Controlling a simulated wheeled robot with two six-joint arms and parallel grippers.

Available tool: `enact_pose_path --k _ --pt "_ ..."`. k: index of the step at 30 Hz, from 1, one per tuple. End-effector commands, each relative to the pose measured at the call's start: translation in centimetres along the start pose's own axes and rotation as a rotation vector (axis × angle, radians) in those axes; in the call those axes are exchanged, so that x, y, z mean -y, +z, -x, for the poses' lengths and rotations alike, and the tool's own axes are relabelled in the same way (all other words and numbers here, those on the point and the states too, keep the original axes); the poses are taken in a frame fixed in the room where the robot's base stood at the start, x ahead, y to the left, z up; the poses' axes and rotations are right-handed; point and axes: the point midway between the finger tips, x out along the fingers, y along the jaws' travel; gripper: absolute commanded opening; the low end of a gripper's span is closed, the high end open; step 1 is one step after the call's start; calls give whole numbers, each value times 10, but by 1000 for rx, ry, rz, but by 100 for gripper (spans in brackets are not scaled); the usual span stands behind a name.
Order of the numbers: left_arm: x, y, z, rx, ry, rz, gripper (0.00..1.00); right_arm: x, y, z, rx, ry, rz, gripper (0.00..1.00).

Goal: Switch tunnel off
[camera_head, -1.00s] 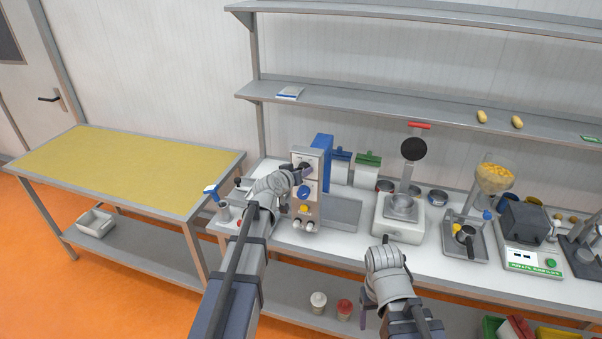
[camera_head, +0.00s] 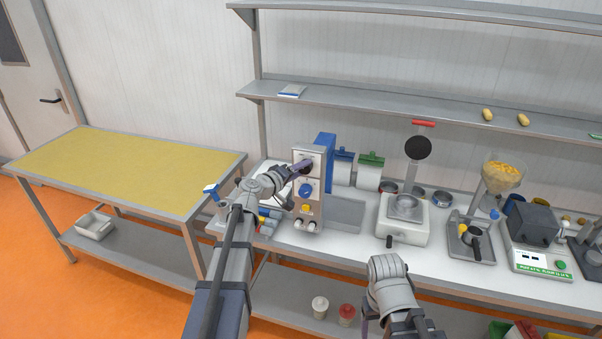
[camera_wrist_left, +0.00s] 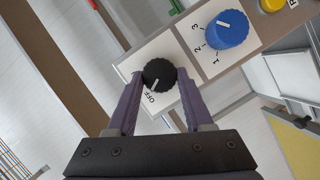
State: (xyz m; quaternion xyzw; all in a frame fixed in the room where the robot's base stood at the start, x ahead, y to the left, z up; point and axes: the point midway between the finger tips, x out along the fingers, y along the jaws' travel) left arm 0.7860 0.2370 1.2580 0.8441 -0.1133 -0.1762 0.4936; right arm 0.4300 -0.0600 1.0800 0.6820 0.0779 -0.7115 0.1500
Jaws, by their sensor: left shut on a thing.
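A grey control panel (camera_head: 310,190) stands upright on the bench, with a black knob at its top and a blue knob (camera_head: 306,189) below. In the left wrist view the black knob (camera_wrist_left: 159,73) sits on a white plate, its white mark pointing toward the word OFF. My left gripper (camera_wrist_left: 159,76) has its purple fingers on both sides of the black knob and is shut on it.
A yellow button (camera_wrist_left: 270,4) lies beyond the blue knob. A white scale-like device (camera_head: 401,231) and a hopper of yellow pieces (camera_head: 502,176) stand to the right on the bench. A yellow-topped table (camera_head: 120,168) is at the left. A shelf (camera_head: 420,112) runs above.

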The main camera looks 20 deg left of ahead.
Motion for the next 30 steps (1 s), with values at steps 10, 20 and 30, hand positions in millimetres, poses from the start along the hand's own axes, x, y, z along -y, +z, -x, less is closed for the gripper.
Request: enact_pose_path --k 10,20,30 --pt "1 2 1 4 23 58 0 0 0 -6 0 0 1 72" --pt "1 1 1 4 24 61 0 0 0 -6 0 0 1 72" --pt "1 1 0 2 24 61 82 0 0 -5 0 0 1 72"
